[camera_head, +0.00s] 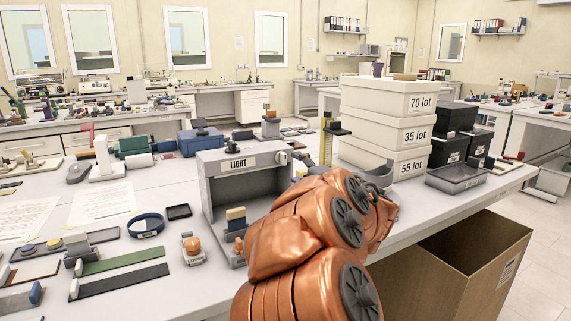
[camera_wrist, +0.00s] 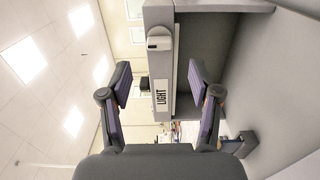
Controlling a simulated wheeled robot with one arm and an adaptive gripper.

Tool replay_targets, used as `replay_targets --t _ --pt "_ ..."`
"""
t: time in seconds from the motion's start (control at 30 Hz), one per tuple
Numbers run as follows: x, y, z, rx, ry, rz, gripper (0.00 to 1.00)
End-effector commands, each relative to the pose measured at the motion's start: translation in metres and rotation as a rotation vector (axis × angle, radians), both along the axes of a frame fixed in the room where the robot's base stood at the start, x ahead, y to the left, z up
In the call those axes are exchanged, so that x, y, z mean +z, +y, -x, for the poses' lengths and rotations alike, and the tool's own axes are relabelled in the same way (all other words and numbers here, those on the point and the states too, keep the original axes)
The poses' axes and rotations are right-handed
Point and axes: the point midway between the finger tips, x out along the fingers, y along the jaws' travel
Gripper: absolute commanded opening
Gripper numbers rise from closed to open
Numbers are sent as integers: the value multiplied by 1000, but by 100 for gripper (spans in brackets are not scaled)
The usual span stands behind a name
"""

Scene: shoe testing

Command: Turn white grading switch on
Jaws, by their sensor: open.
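A grey box (camera_head: 213,190) labelled LIGHT stands open-fronted on the table, left of my copper arm in the head view. A white switch (camera_head: 283,157) sits at the right end of its top front edge, beside the label. In the wrist view the box (camera_wrist: 208,7) appears turned on its side, and the white switch (camera_wrist: 159,37) shows beyond the fingertips. My gripper (camera_wrist: 160,66) is open and empty, with its two fingers to either side of the label. The switch looks apart from both fingers. My arm largely hides the gripper in the head view.
White lot boxes (camera_head: 384,98) are stacked right of my arm, with black boxes (camera_head: 452,132) and a dark tray (camera_head: 456,177) beyond. A blue ring (camera_head: 146,225) and a small orange-topped item (camera_head: 193,247) lie left of the light box. A cardboard box (camera_head: 470,260) stands on the floor.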

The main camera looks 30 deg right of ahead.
Motion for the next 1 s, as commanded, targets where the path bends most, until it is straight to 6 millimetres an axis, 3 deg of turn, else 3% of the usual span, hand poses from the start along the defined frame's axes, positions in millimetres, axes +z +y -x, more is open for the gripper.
replay_targets --t 0.6,1.0 --pt "0 -5 -66 -1 1 -2 62" --pt "0 -6 -75 -2 0 -2 62"
